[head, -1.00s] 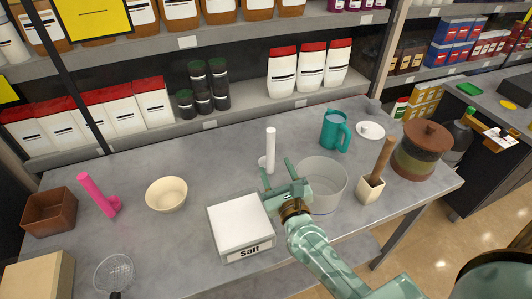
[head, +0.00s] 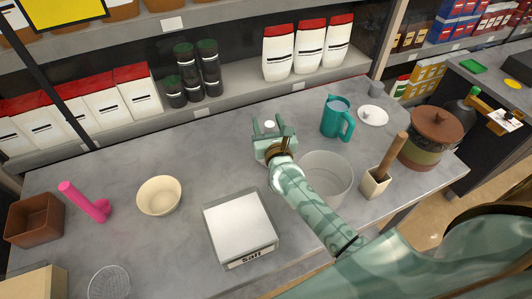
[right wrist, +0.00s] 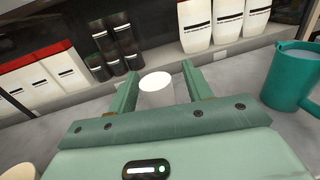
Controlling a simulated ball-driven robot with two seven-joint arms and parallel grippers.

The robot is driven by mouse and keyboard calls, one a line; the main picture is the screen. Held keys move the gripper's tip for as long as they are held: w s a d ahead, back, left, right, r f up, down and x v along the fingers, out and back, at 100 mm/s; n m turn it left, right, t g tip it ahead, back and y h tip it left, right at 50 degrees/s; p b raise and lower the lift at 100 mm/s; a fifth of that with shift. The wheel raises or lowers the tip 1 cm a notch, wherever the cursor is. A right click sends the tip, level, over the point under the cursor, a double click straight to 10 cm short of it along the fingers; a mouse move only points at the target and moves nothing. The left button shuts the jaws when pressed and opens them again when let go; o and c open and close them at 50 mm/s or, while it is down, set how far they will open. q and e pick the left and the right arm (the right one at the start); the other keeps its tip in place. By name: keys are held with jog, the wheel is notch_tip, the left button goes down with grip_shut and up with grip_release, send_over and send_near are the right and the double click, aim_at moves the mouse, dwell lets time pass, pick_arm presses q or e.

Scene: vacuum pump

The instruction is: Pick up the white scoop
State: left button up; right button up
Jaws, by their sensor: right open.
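The white scoop (head: 269,123) stands with its handle upright on the grey table, left of the clear round container. In the head view only its top end shows; my right gripper (head: 269,130) hides the rest. In the right wrist view the round white top of the scoop's handle (right wrist: 156,82) lies between the two green fingers (right wrist: 158,88), with gaps on both sides. The right gripper is open around or just short of the handle; I cannot tell the exact depth. My left gripper is not in view.
Shelves (head: 225,103) rise behind.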

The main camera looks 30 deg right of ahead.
grip_shut()
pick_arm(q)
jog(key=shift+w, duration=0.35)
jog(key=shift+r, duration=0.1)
pick_arm(e)
jog(key=shift+r, duration=0.15)
